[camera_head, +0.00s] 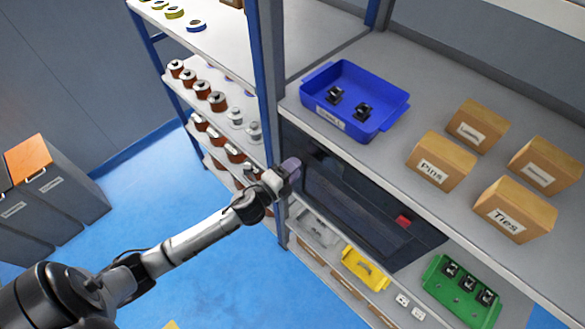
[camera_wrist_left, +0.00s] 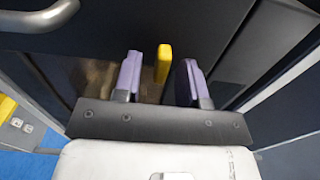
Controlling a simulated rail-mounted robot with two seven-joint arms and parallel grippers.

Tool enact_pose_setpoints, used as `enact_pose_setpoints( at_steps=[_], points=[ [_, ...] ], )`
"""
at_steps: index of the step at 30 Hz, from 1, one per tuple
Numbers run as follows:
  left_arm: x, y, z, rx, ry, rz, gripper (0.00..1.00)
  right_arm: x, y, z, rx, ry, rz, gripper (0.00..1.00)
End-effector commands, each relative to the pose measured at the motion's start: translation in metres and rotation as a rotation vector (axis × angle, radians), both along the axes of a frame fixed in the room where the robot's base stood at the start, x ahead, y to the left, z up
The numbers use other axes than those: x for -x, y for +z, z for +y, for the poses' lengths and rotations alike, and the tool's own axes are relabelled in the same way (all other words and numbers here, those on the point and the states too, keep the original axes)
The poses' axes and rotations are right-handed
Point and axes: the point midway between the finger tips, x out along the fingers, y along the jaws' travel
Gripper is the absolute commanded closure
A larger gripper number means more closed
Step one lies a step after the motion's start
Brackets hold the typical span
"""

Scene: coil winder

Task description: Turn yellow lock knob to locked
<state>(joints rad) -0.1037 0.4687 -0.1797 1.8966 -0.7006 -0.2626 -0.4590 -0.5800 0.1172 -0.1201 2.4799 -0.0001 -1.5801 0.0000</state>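The yellow lock knob (camera_wrist_left: 163,62) shows in the left wrist view as a narrow upright yellow bar on a dark panel. My left gripper (camera_wrist_left: 160,75) is open, with one purple finger on each side of the knob. The knob sits closer to the right finger; I cannot tell whether it touches. In the head view my left gripper (camera_head: 290,168) is at the left end of the dark machine (camera_head: 345,205) under the shelf, and the knob is hidden there. My right gripper is not in view.
A curved metal handle (camera_wrist_left: 45,17) is at the top left in the wrist view. A blue tray (camera_head: 335,72) with black parts and several cardboard boxes (camera_head: 440,160) stand on the shelf above. A green tray (camera_head: 455,300) and yellow tray (camera_head: 358,262) are below.

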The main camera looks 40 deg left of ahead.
Motion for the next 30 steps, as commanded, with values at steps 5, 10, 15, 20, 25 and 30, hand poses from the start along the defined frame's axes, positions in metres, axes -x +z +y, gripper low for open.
enact_pose_setpoints(
  at_steps=[5,10,15,20,25,30],
  points=[
    [0.002,0.0,0.0,0.001,0.0,0.0,0.62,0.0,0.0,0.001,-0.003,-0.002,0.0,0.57],
    [0.02,-0.002,0.001,0.001,0.0,0.001,0.62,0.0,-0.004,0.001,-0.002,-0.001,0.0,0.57],
    [0.053,-0.003,0.003,0.001,0.0,0.003,0.62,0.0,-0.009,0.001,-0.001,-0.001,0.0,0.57],
    [0.083,-0.002,0.005,0.0,0.0,0.002,0.62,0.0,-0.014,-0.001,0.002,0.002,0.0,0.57],
    [0.109,-0.002,0.007,0.001,0.0,0.002,0.62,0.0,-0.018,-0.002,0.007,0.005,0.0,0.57],
    [0.127,-0.002,0.008,0.001,0.001,0.001,0.62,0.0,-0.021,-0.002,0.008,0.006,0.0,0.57]
  ],
)
